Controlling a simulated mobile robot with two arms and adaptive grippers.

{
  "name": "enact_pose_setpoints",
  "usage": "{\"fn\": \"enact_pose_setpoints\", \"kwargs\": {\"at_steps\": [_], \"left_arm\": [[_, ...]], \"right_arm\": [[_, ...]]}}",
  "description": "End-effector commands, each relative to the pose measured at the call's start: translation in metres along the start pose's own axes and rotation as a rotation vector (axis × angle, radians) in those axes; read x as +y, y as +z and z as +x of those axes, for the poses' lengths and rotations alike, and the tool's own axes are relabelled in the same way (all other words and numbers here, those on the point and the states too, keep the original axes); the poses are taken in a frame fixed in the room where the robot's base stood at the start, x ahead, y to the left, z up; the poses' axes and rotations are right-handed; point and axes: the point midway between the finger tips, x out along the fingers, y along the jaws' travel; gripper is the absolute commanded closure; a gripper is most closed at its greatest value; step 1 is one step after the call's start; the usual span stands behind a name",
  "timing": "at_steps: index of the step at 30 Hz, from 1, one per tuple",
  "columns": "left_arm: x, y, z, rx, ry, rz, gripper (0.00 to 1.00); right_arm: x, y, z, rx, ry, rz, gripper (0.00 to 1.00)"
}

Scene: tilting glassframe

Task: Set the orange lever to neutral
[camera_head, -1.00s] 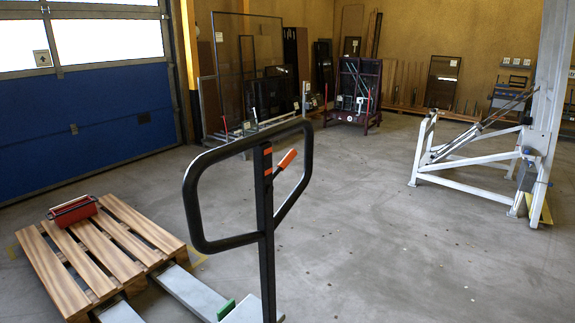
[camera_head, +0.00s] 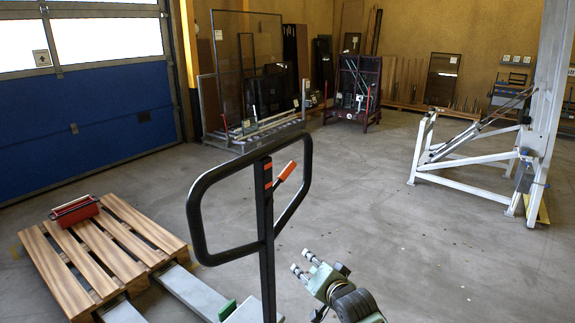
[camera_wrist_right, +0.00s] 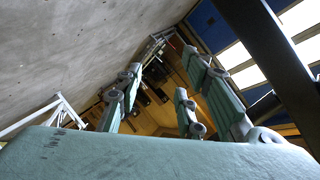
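The orange lever (camera_head: 286,171) sits inside the black loop handle (camera_head: 196,222) of a pallet truck. It angles up and right from the handle's upright bar (camera_head: 265,235). My right gripper (camera_head: 303,265) is at the lower right, below the lever and right of the upright bar, apart from both. In the right wrist view my gripper (camera_wrist_right: 160,92) has its fingers spread with nothing between them. A dark bar (camera_wrist_right: 265,45), probably part of the handle, crosses the upper right of that view. My left gripper is not in view.
A wooden pallet (camera_head: 128,232) with a red object (camera_head: 75,210) on it lies at left, over the truck's grey forks (camera_head: 195,292). A white metal frame (camera_head: 470,180) stands at right. A maroon rack (camera_head: 353,95) stands at the back. The floor between is clear.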

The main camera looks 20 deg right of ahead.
Motion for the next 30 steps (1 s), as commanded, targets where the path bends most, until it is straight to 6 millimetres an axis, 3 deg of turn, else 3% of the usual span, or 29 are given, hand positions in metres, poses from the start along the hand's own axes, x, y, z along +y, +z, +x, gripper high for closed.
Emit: {"fn": "enact_pose_setpoints", "kwargs": {"at_steps": [1,3,6,9,13,16,30], "left_arm": [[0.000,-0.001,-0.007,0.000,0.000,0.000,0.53],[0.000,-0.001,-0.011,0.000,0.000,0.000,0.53],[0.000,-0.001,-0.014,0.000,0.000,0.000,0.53],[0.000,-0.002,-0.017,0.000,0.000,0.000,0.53],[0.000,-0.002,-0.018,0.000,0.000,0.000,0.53],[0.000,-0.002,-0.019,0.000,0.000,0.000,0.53],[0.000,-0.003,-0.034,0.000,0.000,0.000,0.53]], "right_arm": [[-0.049,-0.041,-0.011,0.043,-0.071,0.049,0.65],[-0.099,-0.078,-0.027,0.080,-0.151,0.119,0.65],[-0.153,-0.117,-0.051,0.111,-0.245,0.195,0.65],[-0.189,-0.140,-0.071,0.125,-0.311,0.246,0.65],[-0.209,-0.153,-0.084,0.131,-0.351,0.277,0.65],[-0.214,-0.156,-0.081,0.131,-0.358,0.284,0.65],[-0.235,-0.167,-0.023,0.132,-0.357,0.281,0.65]]}}
